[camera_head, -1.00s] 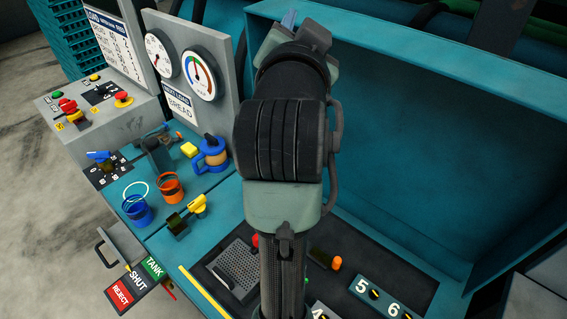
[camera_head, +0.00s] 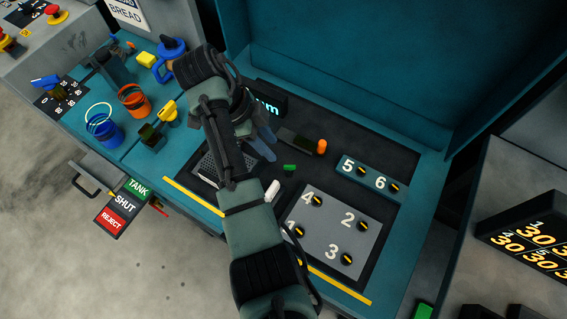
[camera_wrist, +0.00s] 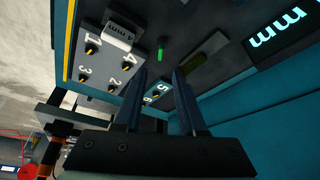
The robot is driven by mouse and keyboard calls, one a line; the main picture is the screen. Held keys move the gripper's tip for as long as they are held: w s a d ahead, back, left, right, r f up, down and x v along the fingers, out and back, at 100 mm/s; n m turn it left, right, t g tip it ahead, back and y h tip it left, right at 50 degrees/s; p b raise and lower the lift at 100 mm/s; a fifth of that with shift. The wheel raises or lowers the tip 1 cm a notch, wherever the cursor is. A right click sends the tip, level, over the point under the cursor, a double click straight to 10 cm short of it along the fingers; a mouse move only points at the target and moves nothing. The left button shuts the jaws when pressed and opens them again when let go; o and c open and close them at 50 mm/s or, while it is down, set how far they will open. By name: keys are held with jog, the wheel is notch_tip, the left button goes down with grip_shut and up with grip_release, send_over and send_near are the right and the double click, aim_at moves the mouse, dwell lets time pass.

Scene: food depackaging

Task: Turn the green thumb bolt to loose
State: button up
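The green thumb bolt (camera_head: 290,168) is a small green piece on the dark recessed panel, left of the numbered knobs. In the wrist view the bolt (camera_wrist: 161,53) shows upright just beyond my fingertips, roughly between them. My gripper (camera_head: 264,146) is above the panel, up and left of the bolt, and apart from it. In the wrist view my gripper (camera_wrist: 158,75) has its two blue-grey fingers spread with nothing between them. How far the bolt is screwed in cannot be told.
Near the bolt are an orange knob (camera_head: 321,147), a white block (camera_head: 271,191), a mm display (camera_head: 267,107) and a grey plate (camera_head: 325,233) with numbered knobs. Blue (camera_head: 103,129) and orange (camera_head: 133,101) cups and a yellow-handled part (camera_head: 168,111) stand left. A teal wall closes the back.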

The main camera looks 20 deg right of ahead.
aim_at(288, 166)
jog(key=x, duration=0.9)
jog(key=shift+d+f, duration=0.1)
jog(key=shift+f, duration=0.2)
grip_shut()
